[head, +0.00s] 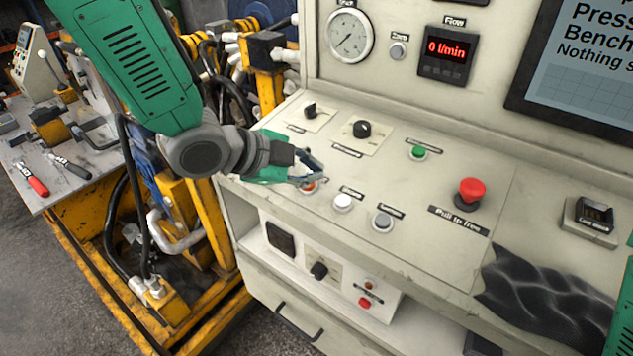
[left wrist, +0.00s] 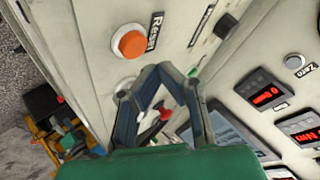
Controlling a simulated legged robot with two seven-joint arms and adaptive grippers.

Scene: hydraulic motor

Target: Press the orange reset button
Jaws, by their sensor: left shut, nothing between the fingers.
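The orange reset button (left wrist: 130,44) shows in the left wrist view on the pale panel, with the label "Reset" beside it. In the head view only a bit of the orange button (head: 308,187) shows, just below my left gripper's fingertips, which partly hide it. My left gripper (head: 312,172) is shut and empty over the left part of the sloped panel. In the left wrist view its fingertips (left wrist: 158,70) meet below and right of the button in the picture; a gap shows between them and the button. My right gripper is not in view.
A white button (head: 343,202), a grey button (head: 382,222), a green button (head: 418,153) and a red mushroom button (head: 470,192) share the panel. Black knobs (head: 362,129) sit behind. A dark crumpled sheet (head: 545,295) lies at the right. Yellow machinery (head: 205,225) stands left.

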